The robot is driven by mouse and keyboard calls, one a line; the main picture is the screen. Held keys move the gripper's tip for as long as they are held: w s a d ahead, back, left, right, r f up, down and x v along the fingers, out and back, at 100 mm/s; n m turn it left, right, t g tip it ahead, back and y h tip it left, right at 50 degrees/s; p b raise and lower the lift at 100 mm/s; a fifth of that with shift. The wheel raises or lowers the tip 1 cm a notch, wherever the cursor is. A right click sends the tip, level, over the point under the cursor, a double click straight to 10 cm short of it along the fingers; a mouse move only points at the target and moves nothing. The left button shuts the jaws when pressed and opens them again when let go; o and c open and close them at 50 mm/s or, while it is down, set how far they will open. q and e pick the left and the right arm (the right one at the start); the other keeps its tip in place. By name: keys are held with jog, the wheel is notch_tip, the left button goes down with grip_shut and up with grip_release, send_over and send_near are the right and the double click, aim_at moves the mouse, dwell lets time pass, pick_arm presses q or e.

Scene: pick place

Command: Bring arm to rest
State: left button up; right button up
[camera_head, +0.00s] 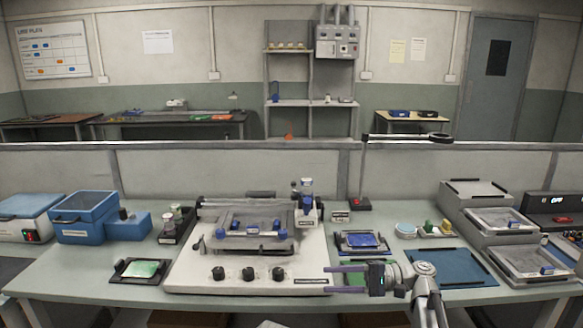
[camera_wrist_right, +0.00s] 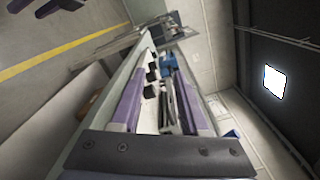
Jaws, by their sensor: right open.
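My right gripper (camera_head: 330,279) reaches in from the lower right over the bench front, with its purple fingers pointing left. The fingers are apart with nothing between them. They show in front of the right end of the white bench machine (camera_head: 190,272); I cannot tell the exact height. In the right wrist view the same gripper (camera_wrist_right: 160,75) has its two purple fingers spread, with the machine's black knobs beyond. The left gripper does not show in the head view. Dark, purple-edged parts at the top left of the wrist view are too cropped to name.
A blue-filled tray (camera_head: 362,241) and a green board lie by my right gripper. A blue mat (camera_head: 448,267) lies to its right, with stacked grey trays (camera_head: 478,192) beyond. A thin lamp post (camera_head: 362,170) stands behind. Blue boxes (camera_head: 85,212) stand at the left.

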jog(key=s+a+f+n+g+h, duration=0.25)
jog(key=s+a+f+h, duration=0.65)
jog(key=f, duration=0.5)
jog(key=s+d+f+n+t+h, duration=0.2)
jog(key=s+d+f+n+h, duration=0.2)
jog(key=s+f+n+h, duration=0.5)
pick_arm(q)
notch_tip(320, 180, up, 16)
jog(key=p, duration=1.6)
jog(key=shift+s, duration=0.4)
pick_arm(e)
notch_tip(320, 180, up, 17)
jog(key=m+h, duration=0.1)
jog(key=m, duration=0.1)
jog(key=shift+s+r, duration=0.2)
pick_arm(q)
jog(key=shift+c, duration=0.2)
pick_arm(e)
jog(key=shift+d+m, duration=0.1)
jog(key=shift+m, duration=0.15)
